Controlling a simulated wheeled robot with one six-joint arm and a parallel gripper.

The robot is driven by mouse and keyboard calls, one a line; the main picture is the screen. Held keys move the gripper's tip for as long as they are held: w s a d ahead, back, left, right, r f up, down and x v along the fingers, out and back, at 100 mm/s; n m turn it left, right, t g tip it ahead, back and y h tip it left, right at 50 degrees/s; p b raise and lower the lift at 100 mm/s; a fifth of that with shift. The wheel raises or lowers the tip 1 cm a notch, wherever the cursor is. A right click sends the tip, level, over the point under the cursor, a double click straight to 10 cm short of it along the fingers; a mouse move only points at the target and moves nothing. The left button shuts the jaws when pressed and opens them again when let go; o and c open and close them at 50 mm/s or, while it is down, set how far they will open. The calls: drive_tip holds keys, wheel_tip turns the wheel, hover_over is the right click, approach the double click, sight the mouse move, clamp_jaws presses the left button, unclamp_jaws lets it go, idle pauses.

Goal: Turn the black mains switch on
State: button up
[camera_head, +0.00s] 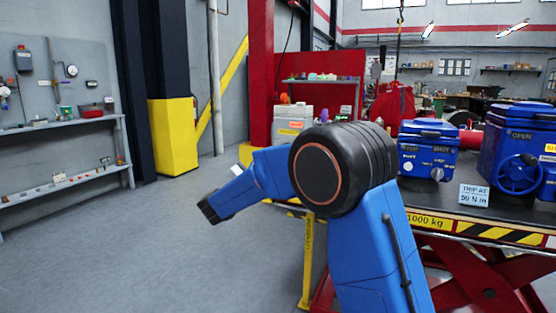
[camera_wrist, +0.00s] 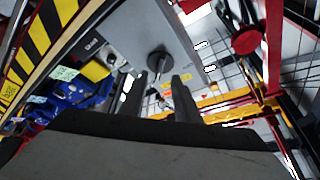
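In the wrist view a round black knob (camera_wrist: 158,61) with a paler lever or stem sits on a light grey panel (camera_wrist: 165,22); it looks like the mains switch, but I cannot read its position. My gripper (camera_wrist: 158,90) is open, its two dark fingers apart and pointing toward the panel. The knob shows just beyond and between the fingertips, and nothing is seen held. I cannot tell whether the fingers touch the stem. In the head view my arm covers part of the scene and I cannot make out the gripper's fingers or the switch.
A lift table with a yellow "1000 kg" edge (camera_head: 430,221) carries a smaller blue unit (camera_head: 428,152) and a larger one with a handwheel (camera_head: 518,174). A "TRIP AT 50 N m" sign (camera_head: 473,195) stands there. A grey box (camera_head: 292,115) is behind my arm. Floor at left is clear.

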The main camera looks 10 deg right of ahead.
drive_tip(key=v, duration=1.1)
